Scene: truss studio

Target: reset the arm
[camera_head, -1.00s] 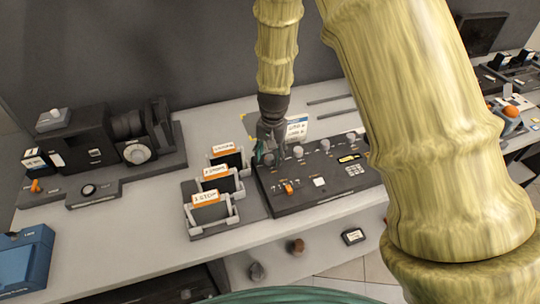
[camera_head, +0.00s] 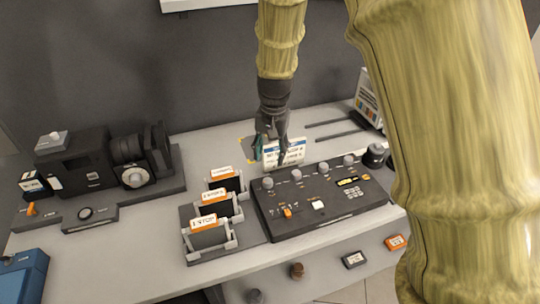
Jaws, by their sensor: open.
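My gripper (camera_head: 273,150) hangs from my arm over the rear of the table, fingers pointing down. It is open and nothing shows between its fingers. It is just behind the dark control panel (camera_head: 325,195) with several grey knobs, and partly in front of a white card with a blue band (camera_head: 292,152). A teal part shows at the left side of the gripper. Whether the fingers touch the card or the table cannot be told.
Filters with orange labels (camera_head: 203,224) stand in a dark rack left of the panel. A black camera-like device (camera_head: 85,160) stands at the far left, above a blue box (camera_head: 22,277).

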